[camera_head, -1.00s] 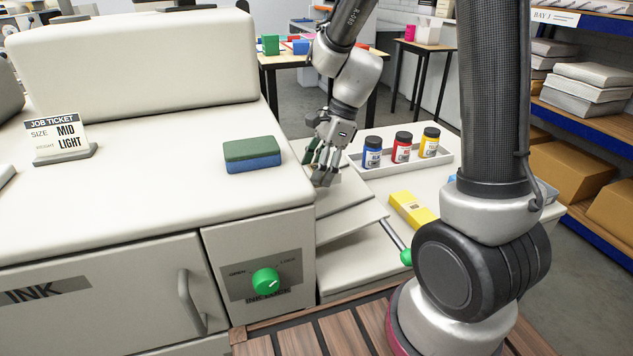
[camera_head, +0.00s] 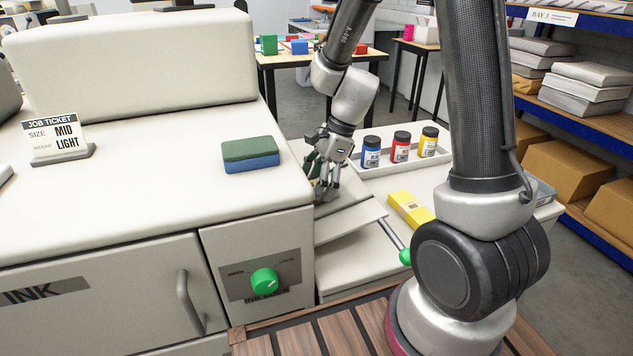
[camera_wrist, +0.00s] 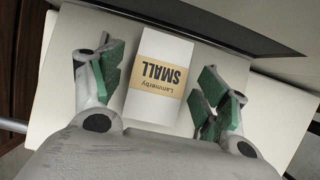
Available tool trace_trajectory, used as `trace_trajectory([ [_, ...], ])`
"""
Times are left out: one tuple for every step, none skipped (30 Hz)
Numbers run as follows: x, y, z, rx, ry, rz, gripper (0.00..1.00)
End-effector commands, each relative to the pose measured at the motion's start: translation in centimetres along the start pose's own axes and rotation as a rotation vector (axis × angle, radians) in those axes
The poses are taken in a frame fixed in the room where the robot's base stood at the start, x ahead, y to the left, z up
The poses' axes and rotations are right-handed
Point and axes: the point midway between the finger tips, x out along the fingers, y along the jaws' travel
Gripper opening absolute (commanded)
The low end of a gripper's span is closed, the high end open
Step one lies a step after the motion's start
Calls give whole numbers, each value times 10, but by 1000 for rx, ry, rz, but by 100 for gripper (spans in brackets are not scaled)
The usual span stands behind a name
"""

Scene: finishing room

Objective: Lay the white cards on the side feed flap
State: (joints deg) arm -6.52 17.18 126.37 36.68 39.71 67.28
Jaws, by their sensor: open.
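The white cards (camera_wrist: 160,50) show in the wrist view as a white stack with a tan band marked "Lammerby SMALL". They lie flat on a pale panel that appears to be the side feed flap (camera_wrist: 60,65). The flap also shows in the head view (camera_head: 345,222), sticking out from the right side of the white machine. My gripper (camera_wrist: 157,88) is open, with its green-padded fingers on either side of the cards and a gap on both sides. In the head view my gripper (camera_head: 325,190) is low over the flap and hides the cards.
A tray (camera_head: 432,158) with blue, red and yellow ink bottles stands behind the flap. A yellow block (camera_head: 410,208) and a green-ended lever (camera_head: 392,238) are right of it. A green-and-blue sponge (camera_head: 250,155) lies on the machine top.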

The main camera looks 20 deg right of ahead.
Motion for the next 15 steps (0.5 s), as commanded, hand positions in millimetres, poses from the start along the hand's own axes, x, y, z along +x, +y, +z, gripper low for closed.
trace_trajectory([
  [0, 0, 0, 0, 0, 0, 75],
  [0, 0, 0, 0, 0, 0, 75],
  [0, 0, 0, 0, 0, 0, 75],
  [-1, 0, 0, -1, 0, 0, 75],
  [-2, 0, 1, -1, 0, 0, 75],
  [-5, 0, 2, -2, 0, -1, 75],
  [-8, 0, 2, -2, 0, -1, 75],
  [-11, -1, 2, -1, 0, -3, 75],
  [-18, -1, 2, -1, -1, -4, 75],
  [-24, -1, 2, -2, -1, -4, 75],
  [-30, -1, 2, -2, 0, -5, 75],
  [-39, -1, 2, 0, 0, -5, 75],
  [-46, -1, 2, -1, 0, -5, 75],
  [-54, -1, 2, -2, 0, -6, 75],
  [-63, -1, 2, -1, 0, -5, 75],
])
